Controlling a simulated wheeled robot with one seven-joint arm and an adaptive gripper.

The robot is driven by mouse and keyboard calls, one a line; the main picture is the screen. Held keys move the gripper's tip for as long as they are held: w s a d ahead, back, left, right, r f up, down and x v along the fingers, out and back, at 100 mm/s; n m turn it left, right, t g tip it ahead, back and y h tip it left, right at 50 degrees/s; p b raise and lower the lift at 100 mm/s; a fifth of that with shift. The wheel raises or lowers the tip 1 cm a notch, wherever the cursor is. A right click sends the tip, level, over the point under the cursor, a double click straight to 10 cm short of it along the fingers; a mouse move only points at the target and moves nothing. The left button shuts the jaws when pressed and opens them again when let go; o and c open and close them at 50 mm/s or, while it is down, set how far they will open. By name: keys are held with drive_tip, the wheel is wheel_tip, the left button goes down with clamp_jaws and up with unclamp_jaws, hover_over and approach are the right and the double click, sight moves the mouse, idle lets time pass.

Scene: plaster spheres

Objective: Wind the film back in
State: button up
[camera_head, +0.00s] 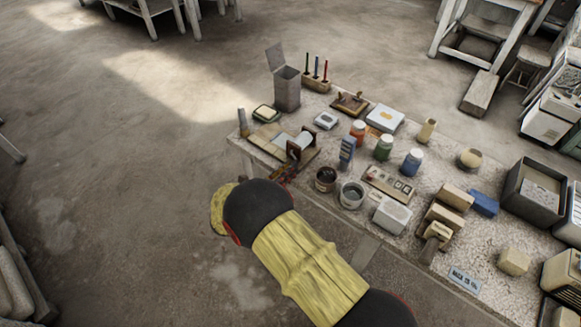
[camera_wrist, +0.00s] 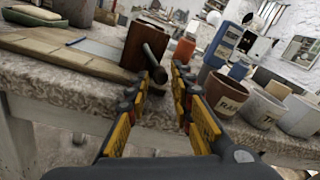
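A wooden board (camera_head: 268,146) lies at the table's left end, with a pale strip of film (camera_head: 285,140) on it. The strip also shows in the wrist view (camera_wrist: 97,48). A brown holder (camera_wrist: 140,45) with upright sides stands at the strip's right end. A dark crank-like handle (camera_wrist: 154,65) sticks out from the holder toward me. My gripper (camera_wrist: 161,77) is open at the table's front edge, with the handle's end between or just beyond its fingertips. I see no clear contact. In the head view my gripper (camera_head: 284,173) is small and partly merges with the holder.
Several jars and blocks crowd the table's right. The floor at left is free.

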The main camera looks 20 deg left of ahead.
drive_tip(key=v, duration=1)
drive_tip(key=shift+f, duration=0.15)
